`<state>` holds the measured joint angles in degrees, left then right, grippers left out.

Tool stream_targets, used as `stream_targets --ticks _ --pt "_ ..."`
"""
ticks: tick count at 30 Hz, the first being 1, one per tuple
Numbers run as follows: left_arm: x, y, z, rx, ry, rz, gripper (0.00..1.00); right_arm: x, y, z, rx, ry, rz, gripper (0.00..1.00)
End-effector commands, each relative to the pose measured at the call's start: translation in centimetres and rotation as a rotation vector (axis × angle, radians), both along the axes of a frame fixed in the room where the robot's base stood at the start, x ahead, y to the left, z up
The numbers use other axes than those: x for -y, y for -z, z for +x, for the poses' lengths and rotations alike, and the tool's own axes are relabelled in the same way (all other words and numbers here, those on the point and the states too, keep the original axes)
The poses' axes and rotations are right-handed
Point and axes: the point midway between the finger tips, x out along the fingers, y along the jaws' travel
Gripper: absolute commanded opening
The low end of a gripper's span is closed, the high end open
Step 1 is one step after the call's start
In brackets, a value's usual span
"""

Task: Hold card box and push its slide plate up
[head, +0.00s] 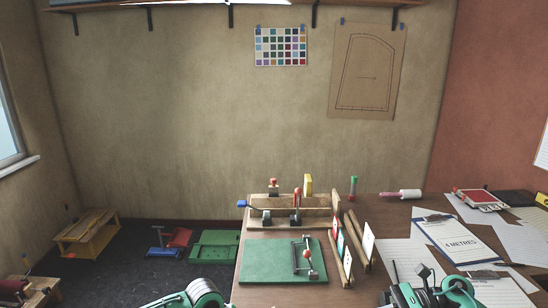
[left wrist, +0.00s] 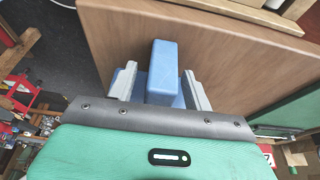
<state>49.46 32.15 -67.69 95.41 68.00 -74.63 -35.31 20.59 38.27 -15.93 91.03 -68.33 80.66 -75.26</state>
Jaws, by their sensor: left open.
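A blue upright block (left wrist: 162,65) stands between the two fingers of my left gripper (left wrist: 160,88) in the left wrist view, with a wider blue part behind it. The fingers are open, with a gap on each side of the block. I cannot tell whether this is the card box, and no slide plate can be made out. In the head view only teal arm parts of mine show at the bottom edge, and neither gripper's fingers can be seen there. A small red and white box (head: 480,200) lies at the right of the table.
The wooden table (head: 395,211) carries a green mat (head: 265,262), a wooden fixture (head: 265,218) with red-knobbed levers, and wooden rails with upright cards. A clipboard (head: 455,240) and papers cover the right. A yellow stool (head: 88,235) stands on the floor at left.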

Motion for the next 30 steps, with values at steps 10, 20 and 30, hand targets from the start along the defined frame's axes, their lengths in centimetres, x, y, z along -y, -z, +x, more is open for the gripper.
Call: stream_targets --ticks 10,20,30 --pt "-1.7 -4.7 0.2 0.005 -0.001 -0.001 0.51 0.0 0.0 0.0 0.000 0.000 0.000 0.00" --pt "-3.7 -10.2 0.1 0.002 -0.001 -0.001 0.51 0.0 0.0 0.0 0.000 0.000 0.000 0.00" --pt "-4.1 -13.3 0.1 0.001 0.000 0.000 0.51 0.0 -2.2 0.0 0.000 0.000 0.000 0.00"
